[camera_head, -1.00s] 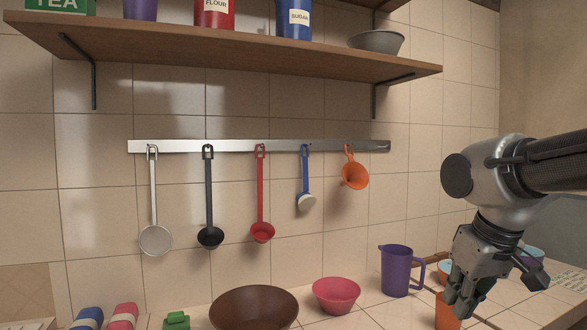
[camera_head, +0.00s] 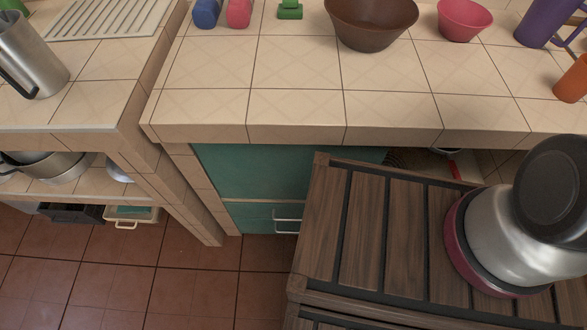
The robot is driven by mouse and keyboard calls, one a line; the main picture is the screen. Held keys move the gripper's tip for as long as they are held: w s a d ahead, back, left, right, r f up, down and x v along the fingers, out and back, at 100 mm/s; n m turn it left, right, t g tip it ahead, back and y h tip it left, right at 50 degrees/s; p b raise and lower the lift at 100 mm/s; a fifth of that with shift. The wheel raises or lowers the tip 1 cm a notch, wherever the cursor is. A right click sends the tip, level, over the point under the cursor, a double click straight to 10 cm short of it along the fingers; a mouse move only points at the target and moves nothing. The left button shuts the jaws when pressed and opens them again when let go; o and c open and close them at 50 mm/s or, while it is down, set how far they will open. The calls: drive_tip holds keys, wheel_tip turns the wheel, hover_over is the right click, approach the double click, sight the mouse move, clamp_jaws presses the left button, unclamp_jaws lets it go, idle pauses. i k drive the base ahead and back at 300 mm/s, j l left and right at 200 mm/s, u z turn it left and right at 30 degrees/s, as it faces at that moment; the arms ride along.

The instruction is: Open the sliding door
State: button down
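A teal panel (camera_head: 262,170), seemingly the sliding door, stands under the front edge of the tiled counter. My own slatted wooden base hides its right part. Below it is a teal front (camera_head: 250,219) with a pale bar handle (camera_head: 288,219). No handle shows on the upper panel. To its right, the space under the counter looks open, with a pale bowl and something red (camera_head: 456,167) partly visible. My gripper is out of view; only the lower part of my arm shows at the right.
The counter (camera_head: 290,85) holds a brown bowl (camera_head: 370,22), a pink bowl (camera_head: 465,18), a purple jug (camera_head: 540,20) and an orange cup (camera_head: 572,82). At left, a side counter bears a metal jug (camera_head: 32,60), with pots (camera_head: 50,168) below. Red floor (camera_head: 100,275) is clear at lower left.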

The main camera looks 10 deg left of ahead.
sight(236, 171)
drive_tip(key=k+j+u, duration=0.1)
drive_tip(key=j, duration=0.25)
drive_tip(key=k+j+u, duration=0.1)
drive_tip(key=k+j, duration=0.25)
drive_tip(key=k+j+u, duration=0.1)
drive_tip(key=j, duration=0.3)
drive_tip(key=k, duration=0.05)
